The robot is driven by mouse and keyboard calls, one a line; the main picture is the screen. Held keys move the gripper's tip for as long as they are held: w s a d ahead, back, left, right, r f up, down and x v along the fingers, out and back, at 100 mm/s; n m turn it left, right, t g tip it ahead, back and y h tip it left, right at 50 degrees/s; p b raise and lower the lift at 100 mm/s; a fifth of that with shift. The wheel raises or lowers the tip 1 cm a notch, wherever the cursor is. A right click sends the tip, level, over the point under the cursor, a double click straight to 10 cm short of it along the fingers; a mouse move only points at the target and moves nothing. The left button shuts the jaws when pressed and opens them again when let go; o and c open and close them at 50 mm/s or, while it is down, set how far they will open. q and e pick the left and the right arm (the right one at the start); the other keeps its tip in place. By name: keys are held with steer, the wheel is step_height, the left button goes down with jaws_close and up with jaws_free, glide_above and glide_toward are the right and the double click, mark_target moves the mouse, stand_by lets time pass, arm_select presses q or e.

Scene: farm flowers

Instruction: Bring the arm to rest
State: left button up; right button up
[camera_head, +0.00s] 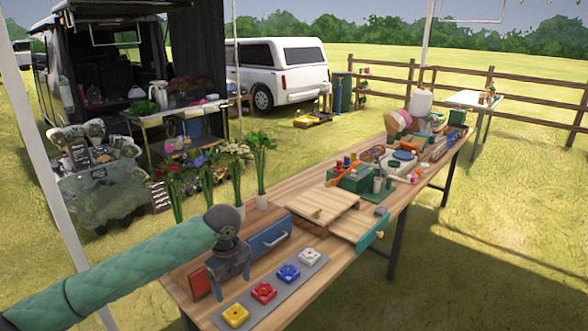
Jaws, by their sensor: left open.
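My left arm, in a green quilted sleeve, comes in from the lower left. Its gripper (230,272) hangs over the near end of the wooden table (330,262), pointing down, with the fingers apart and nothing seen between them. It is left of the grey strip (272,310), which bears a yellow block (236,315), a red block (264,292), a blue block (289,272) and a white block (310,256). The gripper covers part of a blue drawer front (270,238) and a red panel (200,284) behind it. My right gripper is not in view.
Grass lies clear to the right.

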arm_select(q)
steer(key=s+d+f+n+t+h, duration=0.2)
steer(key=s+d+f+n+h, duration=0.1)
steer(key=s+d+f+n, duration=0.8)
steer(key=s+a+f+n+y, duration=0.1)
steer(key=s+a+f+n, duration=0.25)
steer(key=s, duration=0.35)
steer(key=s+a+f+n+t+y, duration=0.1)
steer(key=s+a+f+n, duration=0.1)
steer(key=s+a+n, duration=0.45)
steer(key=s+a+f+n+y, duration=0.1)
steer(key=s+a+f+n, duration=0.15)
steer(key=s, duration=0.65)
steer(key=s+d+f+g, duration=0.1)
steer(key=d+f, duration=0.2)
steer(key=f, duration=0.8)
steer(key=d+f, duration=0.2)
steer(key=f, duration=0.9)
steer(key=shift+s+d+f+g+h, duration=0.25)
steer(key=shift+s+d+g+h, duration=0.15)
